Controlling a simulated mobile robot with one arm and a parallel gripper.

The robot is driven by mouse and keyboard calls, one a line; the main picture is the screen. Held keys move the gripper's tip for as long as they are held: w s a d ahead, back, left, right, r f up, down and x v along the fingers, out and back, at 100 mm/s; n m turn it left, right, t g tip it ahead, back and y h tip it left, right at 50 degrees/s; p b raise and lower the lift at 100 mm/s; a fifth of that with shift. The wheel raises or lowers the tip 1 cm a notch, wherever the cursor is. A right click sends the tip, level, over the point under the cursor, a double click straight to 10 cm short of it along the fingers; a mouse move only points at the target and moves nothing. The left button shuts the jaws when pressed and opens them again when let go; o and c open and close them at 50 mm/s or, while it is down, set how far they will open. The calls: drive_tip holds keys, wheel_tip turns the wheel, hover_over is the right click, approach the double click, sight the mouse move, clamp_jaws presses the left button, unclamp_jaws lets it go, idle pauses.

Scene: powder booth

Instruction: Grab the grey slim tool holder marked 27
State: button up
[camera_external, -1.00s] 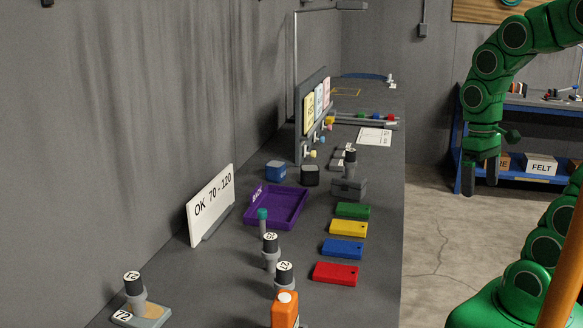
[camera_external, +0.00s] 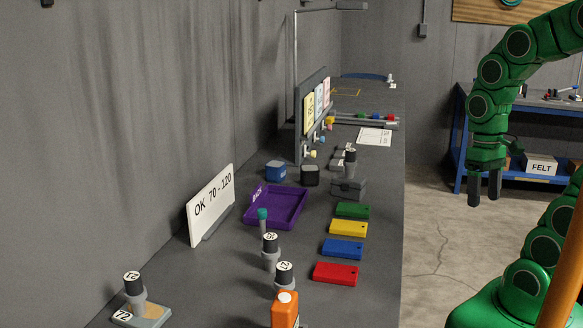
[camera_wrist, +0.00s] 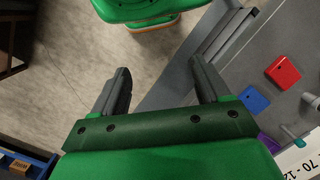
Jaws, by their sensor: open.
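Several grey tool holders with dark tops and round white labels stand upright on the bench. One stands at the front middle (camera_external: 284,278), another just behind it (camera_external: 270,252), and one on a flat base at the front left (camera_external: 136,296). A further holder (camera_external: 349,163) stands farther back. The labels are too small and turned for me to tell surely which reads 27. My gripper (camera_external: 484,190) is open and empty, above the floor right of the bench. Its two spread fingers show in the wrist view (camera_wrist: 163,82).
Red (camera_external: 336,273), blue, yellow and green blocks line the bench's right side. A blue shelf (camera_external: 459,150) stands behind my gripper.

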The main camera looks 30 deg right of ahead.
drive_tip(key=w+a+f+m+g+y, duration=0.1)
drive_tip(key=w+a+y, duration=0.1)
drive_tip(key=a, duration=0.5)
drive_tip(key=w+a+f+g+y, duration=0.1)
drive_tip(key=w+a+y, duration=0.15)
drive_tip(key=a, duration=0.45)
drive_tip(key=m+y, duration=0.8)
drive_tip(key=m, duration=0.5)
approach(284, 283)
drive_tip(key=shift+w+a+f+g+h, duration=0.2)
drive_tip(key=shift+w+a+f, duration=0.15)
drive_tip(key=shift+w+f, duration=0.15)
drive_tip(key=shift+w+a+f+g+h, duration=0.1)
drive_tip(key=shift+w+a+f+g, duration=0.1)
drive_tip(key=shift+w+a+f, duration=0.3)
drive_tip(key=shift+x, duration=1.35)
drive_tip(key=shift+s+a+f, duration=0.3)
drive_tip(key=shift+s+a, duration=0.15)
drive_tip(key=shift+a, duration=0.05)
drive_tip(key=shift+s+a+f, duration=0.3)
drive_tip(key=shift+s+a, duration=0.1)
drive_tip(key=shift+a, duration=0.15)
drive_tip(key=shift+x, duration=1.1)
